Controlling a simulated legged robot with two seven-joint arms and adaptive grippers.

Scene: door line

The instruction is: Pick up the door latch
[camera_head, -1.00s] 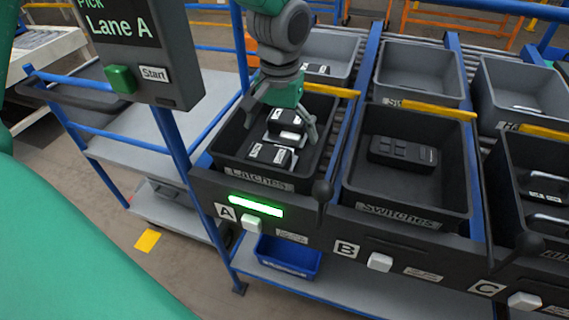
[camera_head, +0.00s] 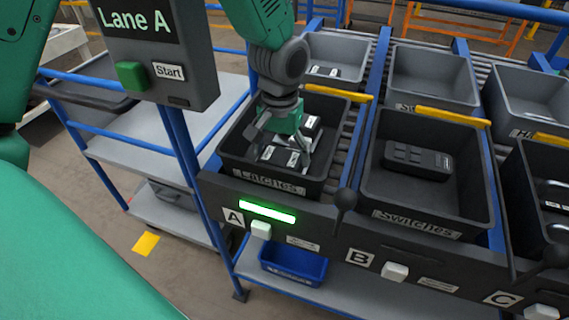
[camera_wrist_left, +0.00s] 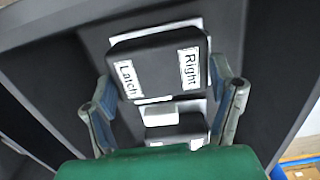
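The Latches bin (camera_head: 262,183) at lane A holds black door latches with white labels. One latch (camera_head: 311,126) lies toward the back of the bin and another (camera_head: 285,157) nearer the front. My left gripper (camera_head: 279,148) points down inside the bin, above the front latch and partly hiding it. In the left wrist view, a latch labelled "Latch Right" (camera_wrist_left: 158,68) and a second dark latch (camera_wrist_left: 177,130) lie between the spread fingers. The fingers are open, and I cannot tell whether they touch a latch. My right gripper is out of view.
The Switches bin (camera_head: 415,223) stands to the right, holding a dark switch panel (camera_head: 417,160). The Lane A screen with its Start button (camera_head: 131,75) stands at front left. A blue tray (camera_head: 293,263) sits below.

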